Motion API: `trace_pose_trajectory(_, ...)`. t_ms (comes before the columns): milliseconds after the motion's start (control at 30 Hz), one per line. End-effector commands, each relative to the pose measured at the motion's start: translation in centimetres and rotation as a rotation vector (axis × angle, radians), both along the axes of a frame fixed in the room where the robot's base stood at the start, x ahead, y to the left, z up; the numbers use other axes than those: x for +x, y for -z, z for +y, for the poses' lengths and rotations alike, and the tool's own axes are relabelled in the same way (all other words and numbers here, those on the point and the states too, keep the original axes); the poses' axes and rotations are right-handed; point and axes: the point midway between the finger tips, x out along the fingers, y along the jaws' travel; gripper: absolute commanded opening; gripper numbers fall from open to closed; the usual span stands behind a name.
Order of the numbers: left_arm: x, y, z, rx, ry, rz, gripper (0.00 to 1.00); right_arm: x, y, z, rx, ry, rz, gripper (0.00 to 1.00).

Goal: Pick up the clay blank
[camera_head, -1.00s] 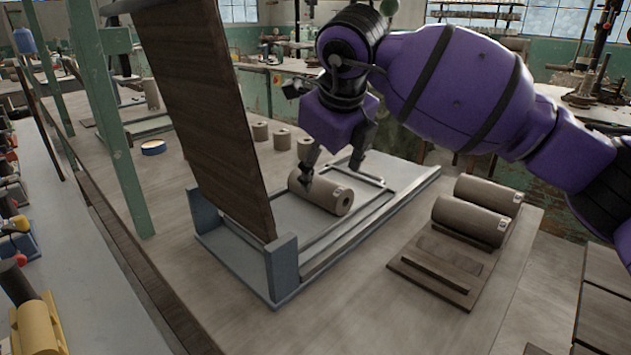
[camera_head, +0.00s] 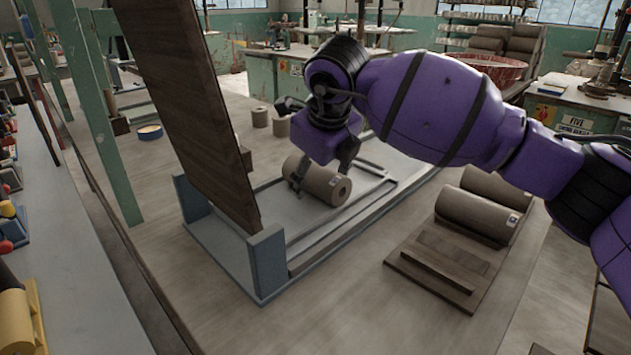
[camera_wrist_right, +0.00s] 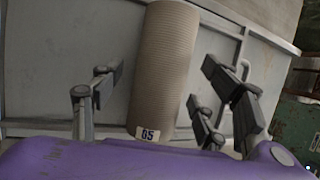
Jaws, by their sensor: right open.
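The clay blank, a grey-brown cylinder (camera_head: 322,184), lies on its side on the grey bed of a blue-grey metal frame. A hole shows in its near end. My right gripper (camera_head: 326,176) is above and around it, with fingers pointing down. My left gripper is not in view.
A tall dark board (camera_head: 190,110) leans up at the frame's left. Two more cylinders (camera_head: 475,213) lie beside a wooden rack (camera_head: 440,268) at the right. The table's front is clear.

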Motion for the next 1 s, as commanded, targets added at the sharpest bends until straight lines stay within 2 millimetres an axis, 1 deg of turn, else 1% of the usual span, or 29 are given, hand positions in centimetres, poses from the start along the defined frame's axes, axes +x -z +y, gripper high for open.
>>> trace_pose_trajectory(67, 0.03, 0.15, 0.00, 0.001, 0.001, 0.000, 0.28, 0.26, 0.59, 0.10, 0.001, 0.000, 0.001, 0.68)
trace_pose_trajectory(267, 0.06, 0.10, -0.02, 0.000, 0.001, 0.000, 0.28, 0.31, 0.53, 0.09, 0.001, 0.000, -0.001, 0.68)
trace_pose_trajectory(767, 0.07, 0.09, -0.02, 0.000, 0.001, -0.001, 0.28, 0.28, 0.55, 0.08, 0.001, 0.000, -0.001, 0.03)
trace_pose_trajectory(800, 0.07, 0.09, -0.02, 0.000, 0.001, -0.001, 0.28, 0.28, 0.55, 0.08, 0.001, 0.000, -0.001, 0.00)
trace_pose_trajectory(1000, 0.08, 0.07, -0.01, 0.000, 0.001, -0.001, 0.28, 0.32, 0.36, 0.10, 0.002, -0.001, -0.003, 0.00)
